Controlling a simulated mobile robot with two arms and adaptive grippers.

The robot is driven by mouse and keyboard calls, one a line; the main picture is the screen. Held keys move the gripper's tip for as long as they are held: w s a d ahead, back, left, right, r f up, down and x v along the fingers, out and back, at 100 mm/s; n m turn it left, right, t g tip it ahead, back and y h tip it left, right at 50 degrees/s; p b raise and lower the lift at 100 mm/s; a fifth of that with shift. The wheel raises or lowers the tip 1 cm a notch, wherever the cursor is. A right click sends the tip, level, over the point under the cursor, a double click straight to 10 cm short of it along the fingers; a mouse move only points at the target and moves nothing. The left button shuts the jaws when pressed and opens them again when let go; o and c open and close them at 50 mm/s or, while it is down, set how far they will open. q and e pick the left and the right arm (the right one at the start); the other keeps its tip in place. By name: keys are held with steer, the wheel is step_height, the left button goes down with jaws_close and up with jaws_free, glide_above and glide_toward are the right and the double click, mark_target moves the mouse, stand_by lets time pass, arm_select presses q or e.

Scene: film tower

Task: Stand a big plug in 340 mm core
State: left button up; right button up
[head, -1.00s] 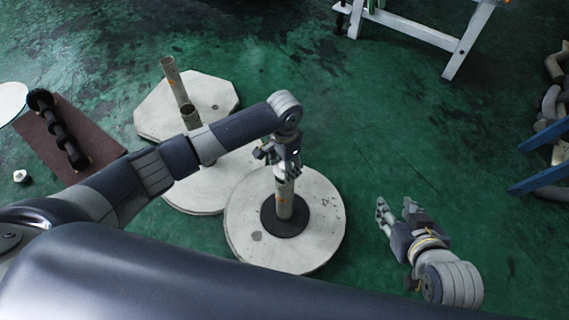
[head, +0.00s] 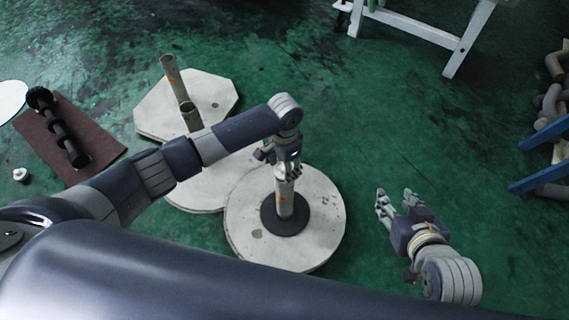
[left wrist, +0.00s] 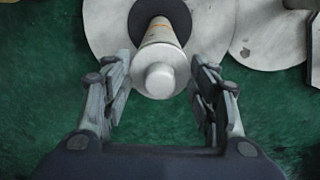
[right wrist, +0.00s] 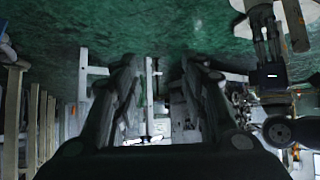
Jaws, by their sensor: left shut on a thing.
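A pale core (head: 285,203) stands upright in a black round collar (head: 285,222) on a round white slab. My left gripper (head: 285,163) is at the top of this core and partly hides it in the head view. In the left wrist view, a pale plug (left wrist: 160,79) with a round knob sits between its fingers, in line with the core (left wrist: 161,33) below. My left gripper is shut on the plug. How deep the plug sits in the core is hard to tell. My right gripper (head: 396,196) is open and empty, right of the slab.
Two more upright cores (head: 170,71) stand on white slabs at the back left. Black round parts (head: 62,135) lie on a brown mat (head: 95,150) at the left, near a small white-topped piece (head: 20,174). A white trestle (head: 437,32) stands at the back right. Green floor between is clear.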

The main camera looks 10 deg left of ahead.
arm_select(q)
steer(key=shift+f, duration=0.65)
arm_select(e)
steer(key=shift+w+a+r+t, duration=0.1)
steer(key=shift+w+r+t, duration=0.2)
steer(key=shift+w, duration=0.05)
arm_select(q)
steer(key=o, duration=1.1)
arm_select(e)
steer(key=shift+r, duration=0.1)
steer(key=shift+w+a, duration=0.1)
steer(key=shift+a, duration=0.05)
arm_select(q)
step_height(320, 180, up, 12)
steer(key=shift+f, duration=0.1)
